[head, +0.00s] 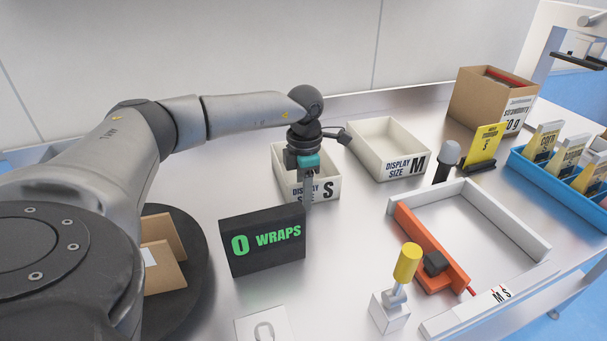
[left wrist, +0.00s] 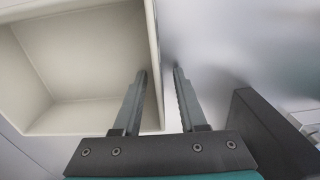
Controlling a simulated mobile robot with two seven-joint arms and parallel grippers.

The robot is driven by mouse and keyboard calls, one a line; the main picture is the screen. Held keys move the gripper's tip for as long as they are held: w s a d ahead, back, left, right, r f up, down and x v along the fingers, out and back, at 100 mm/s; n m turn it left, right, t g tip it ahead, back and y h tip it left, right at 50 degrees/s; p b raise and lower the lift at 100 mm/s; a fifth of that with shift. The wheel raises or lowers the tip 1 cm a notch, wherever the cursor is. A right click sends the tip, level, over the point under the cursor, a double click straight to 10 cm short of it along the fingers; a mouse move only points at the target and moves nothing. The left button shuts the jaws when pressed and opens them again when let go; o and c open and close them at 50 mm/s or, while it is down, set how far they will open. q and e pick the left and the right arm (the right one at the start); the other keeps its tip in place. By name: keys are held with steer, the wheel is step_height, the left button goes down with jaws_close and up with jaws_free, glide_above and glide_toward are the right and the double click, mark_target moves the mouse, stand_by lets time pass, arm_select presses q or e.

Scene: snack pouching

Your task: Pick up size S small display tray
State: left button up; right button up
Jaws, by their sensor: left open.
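The size S display tray (head: 292,191) is a small cream open box on the table, labelled "DISPLAY SIZE S". It is empty where I see inside it. In the left wrist view, the tray (left wrist: 90,112) fills the upper left. The open left gripper (left wrist: 160,72) has one finger over the tray's inside and one outside, with a tray wall between them. I cannot tell whether either finger touches the wall. My right gripper is out of view.
The size M tray (head: 390,152) stands to the right. A black "0 WRAPS" sign (head: 262,241) stands close in front of the gripper. A white frame (head: 510,226) with an orange bar (head: 428,245) and a yellow-knobbed lever (head: 407,262) are at the right front.

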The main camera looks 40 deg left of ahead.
arm_select(q)
jaws_close()
stand_by(1.4)
